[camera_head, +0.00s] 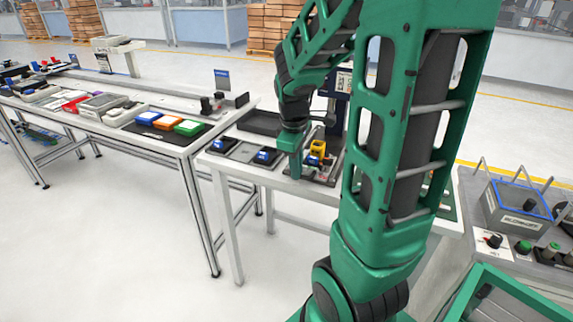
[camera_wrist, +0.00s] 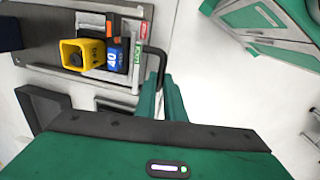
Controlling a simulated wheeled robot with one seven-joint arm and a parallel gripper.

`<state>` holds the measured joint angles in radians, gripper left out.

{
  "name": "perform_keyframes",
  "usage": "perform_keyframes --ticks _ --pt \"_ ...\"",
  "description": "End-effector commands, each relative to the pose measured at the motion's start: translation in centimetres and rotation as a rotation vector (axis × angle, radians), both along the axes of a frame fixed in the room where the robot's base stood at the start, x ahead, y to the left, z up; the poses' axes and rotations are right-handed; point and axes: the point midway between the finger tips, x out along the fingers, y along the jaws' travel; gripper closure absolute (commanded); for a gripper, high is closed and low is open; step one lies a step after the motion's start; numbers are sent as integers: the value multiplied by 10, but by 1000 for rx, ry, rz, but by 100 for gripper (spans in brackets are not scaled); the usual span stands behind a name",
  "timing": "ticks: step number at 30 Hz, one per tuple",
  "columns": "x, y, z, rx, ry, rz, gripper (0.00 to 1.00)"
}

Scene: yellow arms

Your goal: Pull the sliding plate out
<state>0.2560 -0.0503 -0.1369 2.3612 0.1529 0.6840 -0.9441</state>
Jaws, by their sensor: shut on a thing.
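In the wrist view a light grey sliding plate (camera_wrist: 92,18) lies on a larger grey base, with a bent black handle (camera_wrist: 157,50) at its right edge. A yellow block with a dark round centre (camera_wrist: 82,53) and a blue part marked 40 (camera_wrist: 114,58) sit on it. My gripper (camera_wrist: 160,86) has its green fingers closed around the handle's end; the exact contact is partly hidden by the fingers. In the head view my gripper (camera_head: 294,164) is low at the table's front edge, just left of the yellow block (camera_head: 317,149).
Two dark trays with blue parts (camera_head: 268,156) lie left of my gripper on the same white table (camera_head: 235,173). A longer table with coloured boxes (camera_head: 148,117) stands further left. The floor (camera_wrist: 230,80) in front of the handle is clear.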

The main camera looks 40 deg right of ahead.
Motion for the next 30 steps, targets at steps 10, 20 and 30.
perform_keyframes --ticks 10,20,30 --pt "3 3 2 2 -8 7 100" --pt "1 1 1 1 -5 2 72" --pt "0 3 14 -1 -6 1 72"
